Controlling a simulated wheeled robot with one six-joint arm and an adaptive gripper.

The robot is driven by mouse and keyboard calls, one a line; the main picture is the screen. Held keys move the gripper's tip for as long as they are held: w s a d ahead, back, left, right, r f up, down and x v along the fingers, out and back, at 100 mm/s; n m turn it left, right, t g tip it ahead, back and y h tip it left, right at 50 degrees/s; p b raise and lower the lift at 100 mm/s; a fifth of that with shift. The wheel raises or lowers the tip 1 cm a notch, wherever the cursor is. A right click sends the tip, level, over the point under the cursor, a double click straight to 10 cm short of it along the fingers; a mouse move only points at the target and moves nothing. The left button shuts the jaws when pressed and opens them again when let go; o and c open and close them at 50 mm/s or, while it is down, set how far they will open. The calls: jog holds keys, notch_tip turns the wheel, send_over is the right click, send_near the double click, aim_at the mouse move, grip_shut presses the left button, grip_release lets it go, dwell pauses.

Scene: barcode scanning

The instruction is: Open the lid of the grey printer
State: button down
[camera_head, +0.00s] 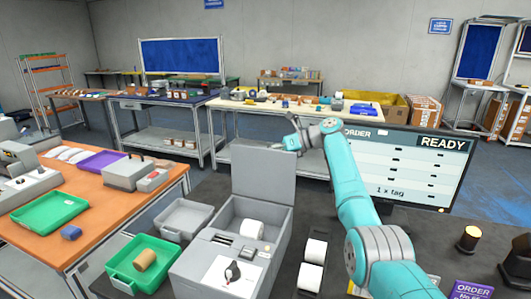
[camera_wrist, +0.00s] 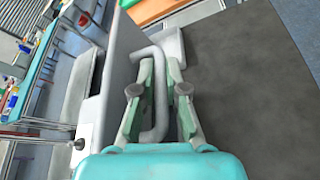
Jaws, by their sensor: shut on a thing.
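The grey printer (camera_head: 192,268) stands on the dark table in front of me. Its lid (camera_head: 262,172) is raised and stands about upright at the back. A white roll (camera_head: 253,228) shows inside the open body. My gripper (camera_head: 289,138) is at the top right of the lid, partly hidden by it. In the wrist view, my gripper (camera_wrist: 162,72) has its fingers shut on the lid's grey bar handle (camera_wrist: 155,128). The lid (camera_wrist: 112,90) is beside the fingers on the left.
A green tray (camera_head: 130,285) with a brown roll and a grey tray (camera_head: 184,219) are left of the printer. White rolls (camera_head: 314,252) stand on its right. A screen (camera_head: 440,170) reading READY is behind my arm.

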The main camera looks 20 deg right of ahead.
jog(key=c, duration=1.5)
grip_release()
jog(key=v, duration=1.2)
